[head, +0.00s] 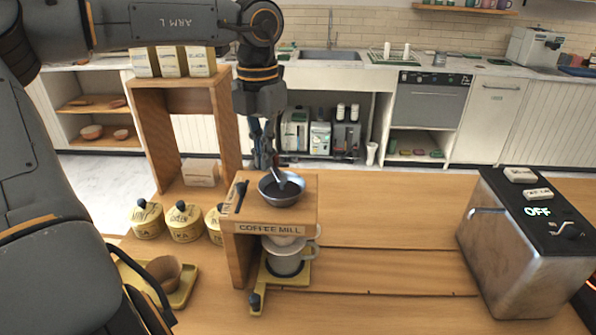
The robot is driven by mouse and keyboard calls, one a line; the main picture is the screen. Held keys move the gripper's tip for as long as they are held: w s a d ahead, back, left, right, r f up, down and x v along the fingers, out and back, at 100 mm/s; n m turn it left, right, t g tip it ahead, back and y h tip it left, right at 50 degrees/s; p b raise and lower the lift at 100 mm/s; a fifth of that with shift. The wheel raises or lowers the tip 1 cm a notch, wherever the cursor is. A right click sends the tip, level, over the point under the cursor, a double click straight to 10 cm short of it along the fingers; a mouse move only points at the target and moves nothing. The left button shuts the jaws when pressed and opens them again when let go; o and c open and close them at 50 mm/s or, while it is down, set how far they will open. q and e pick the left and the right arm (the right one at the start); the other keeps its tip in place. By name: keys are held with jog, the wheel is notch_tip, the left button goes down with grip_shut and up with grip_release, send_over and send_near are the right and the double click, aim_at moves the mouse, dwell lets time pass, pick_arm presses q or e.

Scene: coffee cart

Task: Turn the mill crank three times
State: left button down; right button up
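The coffee mill (268,228) is a wooden stand on the counter, labelled COFFEE MILL. A round metal hopper (283,197) with dark contents sits on its top. A short metal bar, which looks like part of the crank (281,179), rises from the hopper toward my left gripper. My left gripper (264,158) points down just behind the hopper, its fingers close together at the upper end of this bar. The fingers hide any crank knob, and I cannot tell whether they grip it. A pale cup (287,259) stands under the mill. My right gripper is not in view.
Several yellow lidded canisters (146,221) stand left of the mill, near a wooden shelf (146,130). A yellow tray (184,289) with a brown cup (164,270) lies front left. A metal machine reading OFF (520,255) stands at right. The counter between it and the mill is clear.

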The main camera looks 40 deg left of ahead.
pick_arm(q)
jog(key=shift+w, duration=0.15)
jog(key=shift+a, duration=0.1)
jog(key=shift+w, duration=0.4)
jog(key=shift+w+d+p, duration=0.2)
jog(key=shift+w+p, duration=0.1)
jog(key=shift+w, duration=0.15)
jog(key=shift+w+d, duration=0.55)
jog(key=shift+w, duration=0.15)
